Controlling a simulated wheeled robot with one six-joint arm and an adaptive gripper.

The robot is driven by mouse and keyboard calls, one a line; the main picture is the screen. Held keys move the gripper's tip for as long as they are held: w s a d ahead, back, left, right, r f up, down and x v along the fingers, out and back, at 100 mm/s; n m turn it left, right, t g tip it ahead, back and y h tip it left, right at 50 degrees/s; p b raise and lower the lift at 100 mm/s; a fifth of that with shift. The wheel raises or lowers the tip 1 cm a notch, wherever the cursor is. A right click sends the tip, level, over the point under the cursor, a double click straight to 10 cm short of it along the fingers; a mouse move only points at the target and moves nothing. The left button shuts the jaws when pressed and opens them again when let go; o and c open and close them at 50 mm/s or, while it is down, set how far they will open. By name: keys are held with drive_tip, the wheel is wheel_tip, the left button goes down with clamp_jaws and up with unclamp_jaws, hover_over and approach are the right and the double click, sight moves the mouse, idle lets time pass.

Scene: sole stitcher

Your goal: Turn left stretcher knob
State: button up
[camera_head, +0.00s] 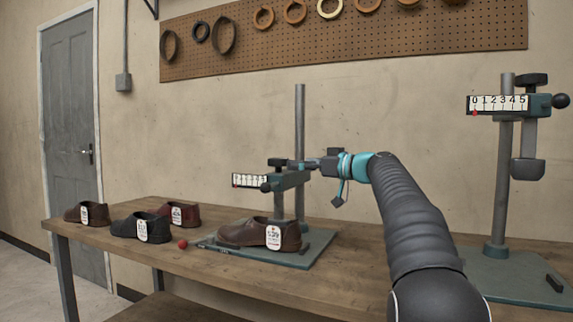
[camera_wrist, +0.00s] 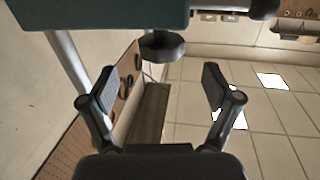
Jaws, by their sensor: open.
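The left stretcher (camera_head: 300,120) stands on the wooden bench, with a teal-grey head on a grey post. A dark knob (camera_head: 277,162) sits on top of its head, and a small scale plate (camera_head: 249,180) is at the left; its reading is too small to tell. My gripper (camera_head: 300,165) is beside the head, to the right of the knob. In the wrist view my gripper (camera_wrist: 158,88) is open with nothing between its fingers. A dark faceted knob (camera_wrist: 162,46) shows ahead of the fingertips, roughly centred, below the teal block (camera_wrist: 110,14).
A brown shoe (camera_head: 262,233) with a tag is on the left stretcher's base. Several tagged shoes and a red ball (camera_head: 183,244) lie on the bench (camera_head: 200,268) to the left. A second stretcher (camera_head: 505,150) stands at the right, its red pointer near 0. A pegboard hangs behind.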

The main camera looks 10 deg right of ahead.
drive_tip(key=shift+v, duration=2.05)
drive_tip(key=s+a+f+m+g+h, duration=0.25)
drive_tip(key=s+a+f, duration=0.35)
drive_tip(key=s+f, duration=0.3)
drive_tip(key=s+a+f+m+g+h, duration=0.2)
drive_tip(key=s+a+f+m+h, duration=0.3)
drive_tip(key=s, duration=0.6)
drive_tip(key=s+d+f+g+h, duration=0.1)
drive_tip(key=s+f+h, duration=0.1)
drive_tip(key=s+f, duration=0.9)
drive_tip(key=s+d+f+m+g+h, duration=0.1)
drive_tip(key=s+f+g+h, duration=0.1)
drive_tip(key=s+f, duration=1)
drive_tip(key=shift+s+d+h, duration=0.25)
drive_tip(key=shift+s+h, duration=0.3)
drive_tip(key=shift+s, duration=0.2)
drive_tip(key=shift+r, duration=0.1)
